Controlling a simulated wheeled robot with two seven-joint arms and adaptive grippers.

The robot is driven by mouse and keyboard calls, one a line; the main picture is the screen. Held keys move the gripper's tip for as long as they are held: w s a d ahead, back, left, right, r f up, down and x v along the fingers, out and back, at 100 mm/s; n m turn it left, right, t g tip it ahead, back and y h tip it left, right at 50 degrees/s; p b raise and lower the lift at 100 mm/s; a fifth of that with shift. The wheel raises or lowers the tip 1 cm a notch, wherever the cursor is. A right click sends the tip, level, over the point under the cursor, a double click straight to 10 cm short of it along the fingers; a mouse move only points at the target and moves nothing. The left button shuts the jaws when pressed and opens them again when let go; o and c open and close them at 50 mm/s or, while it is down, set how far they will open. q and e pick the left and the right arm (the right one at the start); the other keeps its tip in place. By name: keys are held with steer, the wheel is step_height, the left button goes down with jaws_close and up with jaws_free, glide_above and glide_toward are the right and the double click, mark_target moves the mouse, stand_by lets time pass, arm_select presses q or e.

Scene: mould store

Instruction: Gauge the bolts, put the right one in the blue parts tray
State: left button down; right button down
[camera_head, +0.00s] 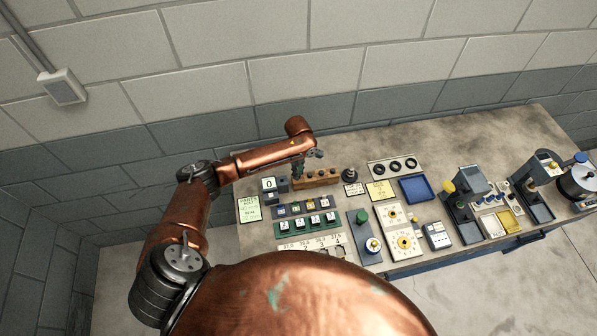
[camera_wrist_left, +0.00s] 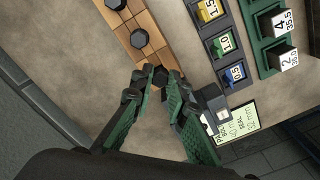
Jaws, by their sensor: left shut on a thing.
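My left gripper (camera_head: 298,168) is at the left end of a wooden block (camera_head: 323,178) on the table. In the left wrist view its green fingers (camera_wrist_left: 164,82) are shut on a black hex-headed bolt (camera_wrist_left: 162,72) at the near end of the block (camera_wrist_left: 127,35). I cannot tell whether this bolt is seated or raised. Other black bolts (camera_wrist_left: 140,37) stand in the block in a row. The blue parts tray (camera_head: 416,189) is to the right and looks empty. A panel with three black rings (camera_head: 393,165) lies behind it. My right gripper is not in view.
A small box reading 0 (camera_head: 269,184) and a note card (camera_head: 249,208) are at left. A dark round-based piece (camera_head: 349,176) stands right of the block. Several devices (camera_head: 465,200) fill the table's right side.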

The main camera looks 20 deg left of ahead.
arm_select(q)
steer(key=shift+f, duration=0.75)
stand_by(0.3)
steer(key=c, duration=1.8)
jaws_free()
steer(key=o, duration=0.4)
